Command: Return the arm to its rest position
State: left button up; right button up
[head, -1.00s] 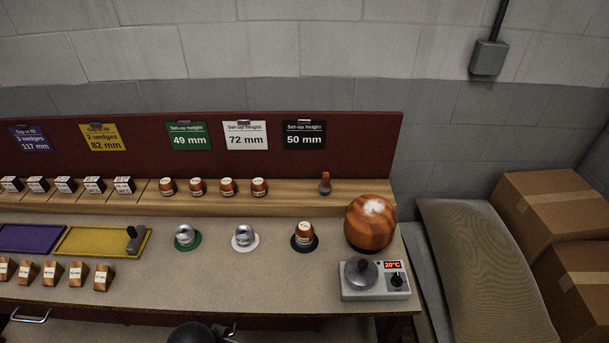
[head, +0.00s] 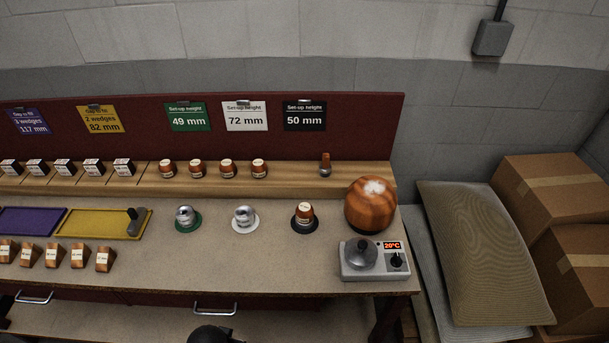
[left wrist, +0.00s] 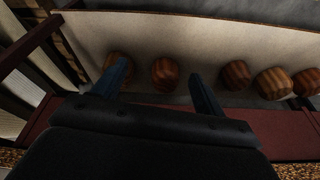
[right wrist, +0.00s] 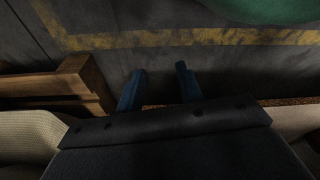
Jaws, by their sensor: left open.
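My left gripper (left wrist: 162,82) shows in the left wrist view with its two blue fingers spread wide. Nothing is held between them. Several round wooden blocks (left wrist: 236,75) sit on a pale surface beyond the fingertips. My right gripper (right wrist: 160,72) shows in the right wrist view with its fingers apart and nothing between them, over a dark floor with a yellow line (right wrist: 215,37). Neither gripper can be made out in the head view. A dark rounded part, probably of my arm, shows at its bottom edge.
The bench (head: 170,268) carries a purple tray (head: 32,221), a yellow tray (head: 90,223), small wedges, three round stands, a large wooden ball (head: 370,205) and a grey heater box (head: 376,270). A cushion (head: 480,255) and cardboard boxes (head: 550,195) are at right. The bench's front middle is clear.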

pick_arm(q)
jog(key=s+f, duration=0.3)
jog(key=f, duration=0.9)
jog(key=s+f+g+b, duration=0.1)
jog(key=s+f, duration=0.1)
jog(key=f, duration=1)
jog(key=s+f, duration=0.3)
jog(key=f, duration=0.9)
jog(key=shift+s+d+f, duration=0.2)
jog(key=shift+s+d, duration=0.1)
jog(key=shift+d, duration=0.15)
pick_arm(e)
jog(key=a+r, duration=0.1)
jog(key=w+a+r, duration=0.1)
jog(key=r, duration=0.1)
jog(key=shift+r, duration=0.2)
